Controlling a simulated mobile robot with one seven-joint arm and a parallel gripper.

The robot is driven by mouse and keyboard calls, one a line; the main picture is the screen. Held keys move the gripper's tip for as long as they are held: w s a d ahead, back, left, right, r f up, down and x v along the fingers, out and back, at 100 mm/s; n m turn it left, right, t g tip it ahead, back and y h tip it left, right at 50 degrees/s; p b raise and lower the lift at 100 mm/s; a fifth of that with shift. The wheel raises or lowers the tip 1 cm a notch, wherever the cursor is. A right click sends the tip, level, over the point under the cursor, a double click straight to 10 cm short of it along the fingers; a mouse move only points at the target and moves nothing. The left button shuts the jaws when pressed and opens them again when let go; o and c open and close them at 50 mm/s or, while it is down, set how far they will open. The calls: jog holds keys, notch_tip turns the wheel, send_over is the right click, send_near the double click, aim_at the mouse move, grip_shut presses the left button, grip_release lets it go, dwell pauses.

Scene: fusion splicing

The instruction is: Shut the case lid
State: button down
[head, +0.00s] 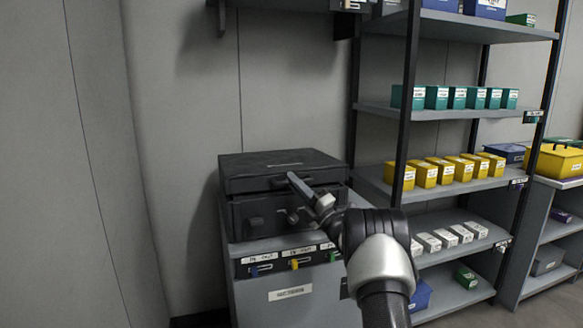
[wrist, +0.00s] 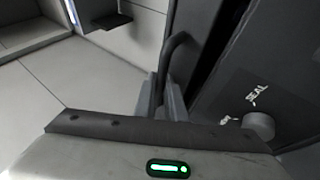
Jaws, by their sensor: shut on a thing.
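The dark case (head: 247,218) stands on a grey cabinet. My gripper (head: 294,180) is at the lid's front edge and is shut on the lid's handle. In the wrist view the black curved handle (wrist: 176,48) sits between the fingers of my gripper (wrist: 166,98). A dark panel with a "SEAL" label and a round knob (wrist: 259,124) shows beside it. My gripper hides part of the case front in the head view.
The grey cabinet (head: 275,312) under the case has labelled coloured tabs along its front. A shelf rack (head: 440,112) with green, yellow and white boxes stands close to the right. A dark wall shelf (head: 290,5) hangs above. A bare wall (head: 170,120) is at the left.

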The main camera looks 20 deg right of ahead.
notch_tip(320, 180, down, 4)
jog(key=shift+s+d+r, duration=0.1)
jog(key=shift+d+r, duration=0.05)
dwell(0.3)
jog(key=c, duration=2.1)
grip_release()
jog(key=shift+r, duration=0.15)
jog(key=shift+y, duration=0.3)
jog(key=p+v, duration=0.2)
jog(key=v, duration=1.5)
jog(key=shift+s, duration=0.2)
